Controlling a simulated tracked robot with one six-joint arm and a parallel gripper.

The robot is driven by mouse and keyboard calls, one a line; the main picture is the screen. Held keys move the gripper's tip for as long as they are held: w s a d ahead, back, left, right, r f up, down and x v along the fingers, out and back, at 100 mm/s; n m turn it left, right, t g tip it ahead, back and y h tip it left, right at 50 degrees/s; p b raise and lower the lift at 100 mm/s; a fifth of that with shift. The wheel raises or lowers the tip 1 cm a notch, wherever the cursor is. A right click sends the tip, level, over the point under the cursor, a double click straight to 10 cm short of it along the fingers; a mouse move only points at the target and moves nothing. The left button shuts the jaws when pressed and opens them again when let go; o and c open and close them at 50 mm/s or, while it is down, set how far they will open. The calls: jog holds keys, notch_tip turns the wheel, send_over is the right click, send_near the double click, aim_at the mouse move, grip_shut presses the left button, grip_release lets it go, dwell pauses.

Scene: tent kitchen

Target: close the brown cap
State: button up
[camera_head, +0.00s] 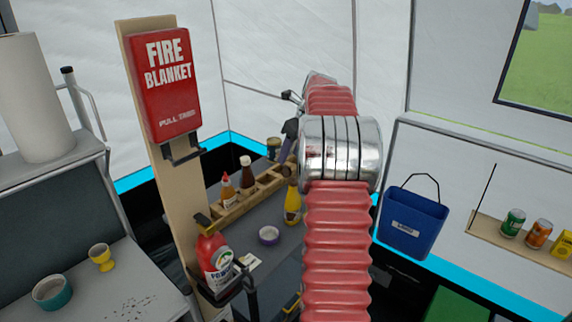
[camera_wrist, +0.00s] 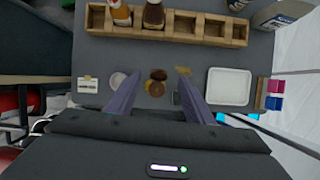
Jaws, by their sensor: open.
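A yellow bottle (camera_head: 292,205) stands on the grey counter beside my arm in the head view. In the wrist view it is seen from above as a bit of yellow (camera_wrist: 148,86) under two brown round parts. One brown disc, which looks like the cap (camera_wrist: 158,74), lies just beyond the other brown round part (camera_wrist: 156,89); it appears swung open. My gripper (camera_wrist: 160,72) is open and empty, its two purple-grey fingers on either side of these parts and apart from them. My arm hides much of the gripper in the head view.
A wooden rack (camera_wrist: 210,29) with an orange bottle (camera_wrist: 121,13) and a dark bottle (camera_wrist: 153,14) stands beyond. A small round bowl (camera_wrist: 118,81) is left of the fingers, a white tray (camera_wrist: 229,86) right.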

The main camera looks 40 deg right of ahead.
aim_at(285, 167)
jog(key=shift+x, duration=2.75)
jog(key=c, duration=1.1)
jog(key=shift+o, duration=0.2)
jog(key=shift+a, duration=0.15)
jog(key=shift+s, duration=0.1)
